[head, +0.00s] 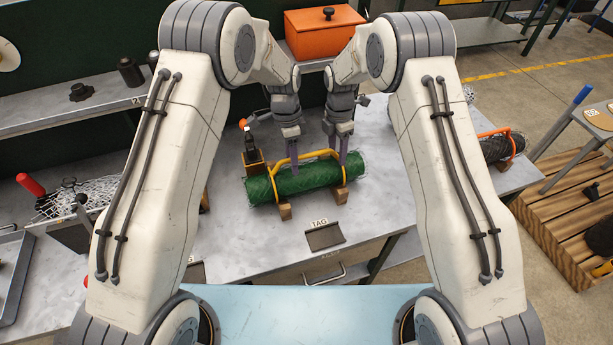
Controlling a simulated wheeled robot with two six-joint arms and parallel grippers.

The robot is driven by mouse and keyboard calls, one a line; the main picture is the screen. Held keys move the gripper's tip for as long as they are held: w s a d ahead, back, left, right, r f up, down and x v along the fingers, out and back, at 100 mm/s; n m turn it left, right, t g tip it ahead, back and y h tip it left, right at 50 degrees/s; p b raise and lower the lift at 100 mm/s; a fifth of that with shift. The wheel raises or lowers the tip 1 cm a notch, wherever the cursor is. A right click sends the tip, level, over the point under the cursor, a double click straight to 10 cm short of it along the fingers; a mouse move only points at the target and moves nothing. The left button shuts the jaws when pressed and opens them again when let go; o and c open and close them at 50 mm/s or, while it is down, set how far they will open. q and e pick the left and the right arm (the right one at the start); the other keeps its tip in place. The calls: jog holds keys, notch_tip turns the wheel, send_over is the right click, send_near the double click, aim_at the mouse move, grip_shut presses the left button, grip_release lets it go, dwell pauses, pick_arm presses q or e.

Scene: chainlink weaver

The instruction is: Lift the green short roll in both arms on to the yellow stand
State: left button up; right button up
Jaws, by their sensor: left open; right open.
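The green roll (305,181), a short mesh cylinder, lies lengthwise on the grey bench in the head view. A yellow tube frame (283,163) runs along its far upper side and bends down over it near both ends; wooden blocks show beneath. The roll seems to rest in this frame, but the contact is hard to see. My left gripper (294,155) is open, pointing down at the roll's middle. My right gripper (343,153) is open, pointing down near its right end. Both fingertips are close to the frame and roll; I cannot tell whether they touch.
A dark TAG plate (324,236) lies in front of the roll. A small wooden block with a dark tool (253,160) stands at its left end. A dark roll with an orange frame (497,147) lies at the right. An orange box (325,33) stands behind.

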pick_arm(q)
grip_shut()
pick_arm(e)
grip_shut()
pick_arm(q)
jog(key=shift+r, duration=0.15)
pick_arm(e)
jog(key=shift+w+r, duration=0.1)
dwell(0.9)
